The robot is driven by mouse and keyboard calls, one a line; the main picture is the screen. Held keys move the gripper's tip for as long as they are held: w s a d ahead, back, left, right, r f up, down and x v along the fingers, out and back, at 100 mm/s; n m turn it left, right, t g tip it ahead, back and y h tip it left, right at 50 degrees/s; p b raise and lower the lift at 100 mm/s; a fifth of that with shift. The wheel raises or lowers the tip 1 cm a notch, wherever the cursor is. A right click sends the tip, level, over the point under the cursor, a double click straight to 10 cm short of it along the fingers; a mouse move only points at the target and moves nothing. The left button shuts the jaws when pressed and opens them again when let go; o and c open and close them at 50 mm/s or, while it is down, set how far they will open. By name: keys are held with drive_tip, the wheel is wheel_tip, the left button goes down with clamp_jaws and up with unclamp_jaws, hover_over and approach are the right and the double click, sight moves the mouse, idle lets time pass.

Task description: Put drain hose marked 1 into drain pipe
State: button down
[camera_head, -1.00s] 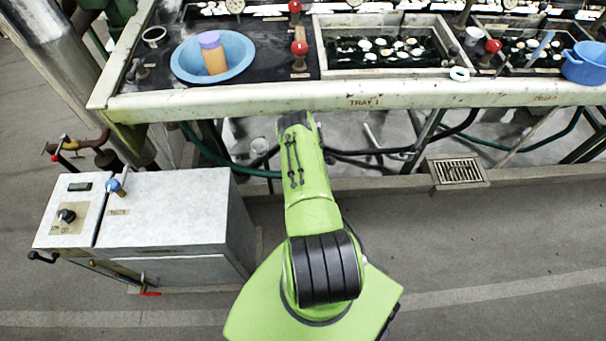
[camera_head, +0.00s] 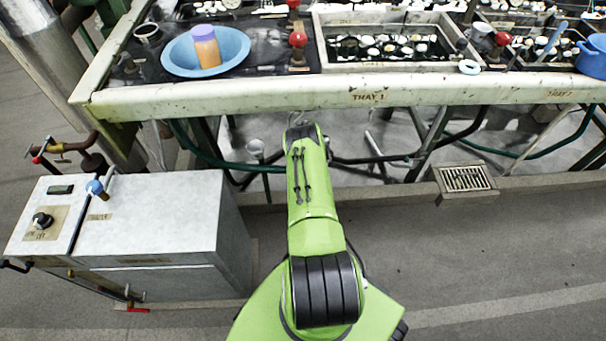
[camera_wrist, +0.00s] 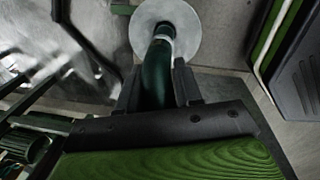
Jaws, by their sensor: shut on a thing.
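In the wrist view, my gripper (camera_wrist: 157,88) is shut on a dark green hose (camera_wrist: 157,68), with one black finger on each side. The hose runs up to a pale band (camera_wrist: 163,31) in front of a round, light grey funnel-like mouth (camera_wrist: 190,22). The hose overlaps the middle of this mouth; I cannot tell whether its end is inside. No number shows on the hose. My gripper is hidden behind my arm there.
The tray table (camera_head: 330,95) with its long front edge stands above my reach. Other green hoses (camera_head: 200,150) and metal legs fill the space beneath. A grey cabinet (camera_head: 150,215) is at left. A floor grate (camera_head: 466,178) lies at right, with open floor in front.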

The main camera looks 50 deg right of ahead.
drive_tip(key=shift+f, duration=0.55)
drive_tip(key=c, duration=0.8)
unclamp_jaws()
drive_tip(key=shift+o, duration=0.2)
drive_tip(key=r+p, duration=0.1)
drive_tip(key=r, duration=0.2)
drive_tip(key=r+p, duration=0.1)
drive_tip(key=r, duration=0.2)
drive_tip(key=r+p, duration=0.1)
drive_tip(key=r, duration=0.1)
drive_tip(key=shift+s+a+r+p, duration=0.25)
drive_tip(key=shift+s+r+p, duration=0.05)
drive_tip(key=shift+s+r, duration=0.1)
drive_tip(key=shift+f, duration=0.1)
